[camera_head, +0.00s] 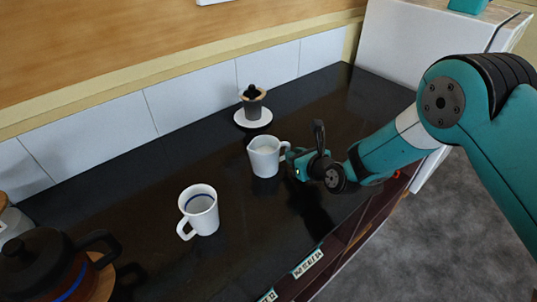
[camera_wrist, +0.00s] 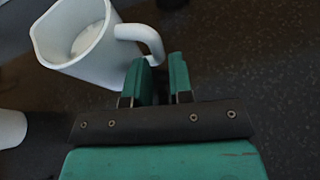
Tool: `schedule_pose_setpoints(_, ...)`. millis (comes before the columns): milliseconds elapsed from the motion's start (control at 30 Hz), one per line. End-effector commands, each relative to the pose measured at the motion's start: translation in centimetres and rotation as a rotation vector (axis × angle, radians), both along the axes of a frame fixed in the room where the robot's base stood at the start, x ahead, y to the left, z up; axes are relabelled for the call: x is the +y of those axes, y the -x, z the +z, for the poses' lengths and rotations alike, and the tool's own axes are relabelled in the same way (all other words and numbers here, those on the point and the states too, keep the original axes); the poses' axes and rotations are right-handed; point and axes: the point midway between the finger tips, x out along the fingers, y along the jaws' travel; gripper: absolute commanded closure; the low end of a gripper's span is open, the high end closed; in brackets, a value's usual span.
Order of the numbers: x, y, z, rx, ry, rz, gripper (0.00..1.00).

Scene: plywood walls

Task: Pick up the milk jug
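The white milk jug (camera_head: 264,160) stands upright on the dark counter, its handle pointing right toward my gripper (camera_head: 294,157). In the wrist view the jug (camera_wrist: 80,45) fills the upper left, with something pale inside. Its handle (camera_wrist: 142,34) reaches close to the fingertips of my gripper (camera_wrist: 161,62). The two green fingers are apart with a gap between them. The handle's outer end is at or just beyond the left fingertip; I cannot tell whether they touch. Nothing is held.
A white mug (camera_head: 200,210) stands left of the jug. A small dark pot (camera_head: 253,103) sits on a white saucer (camera_head: 252,122) behind it. A dark teapot (camera_head: 45,265) is at the front left. A tiled wall (camera_head: 190,98) bounds the back. The counter (camera_head: 325,100) is clear at the back right.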

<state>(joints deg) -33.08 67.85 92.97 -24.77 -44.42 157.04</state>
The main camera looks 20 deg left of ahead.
Motion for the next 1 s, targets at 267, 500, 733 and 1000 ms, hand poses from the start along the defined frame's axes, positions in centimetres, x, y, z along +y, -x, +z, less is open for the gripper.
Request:
schedule_pose_setpoints(267,2.6,-1.9,-1.0,-0.001,0.001,0.002,0.79)
schedule_pose_setpoints(500,2.9,-2.2,-1.3,-0.001,0.001,0.0,0.79)
schedule_pose_setpoints(733,2.9,-2.2,-1.2,-0.001,0.001,0.0,1.0)
schedule_pose_setpoints(1000,2.9,-2.2,-1.1,-0.003,-0.003,0.0,1.0)
